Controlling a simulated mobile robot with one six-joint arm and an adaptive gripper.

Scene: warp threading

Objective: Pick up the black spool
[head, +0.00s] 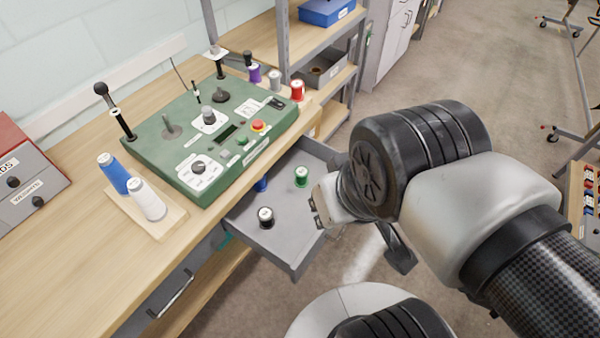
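A small black spool (265,218) with a pale top stands upright in the open grey drawer (290,245), near its left front. Another small black spool or knob (248,59) shows at the back of the bench beside a purple spool. My gripper (320,206) is at the drawer's right side, to the right of the black spool in the drawer and apart from it. My arm and wrist hide most of the gripper, so its opening does not show clearly. I see nothing held in it.
A green spool (301,177) and a partly hidden blue spool (261,184) share the drawer. The green control box (190,135) stands on the bench above it. Blue and white thread cones (148,200) stand on a wooden base at left.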

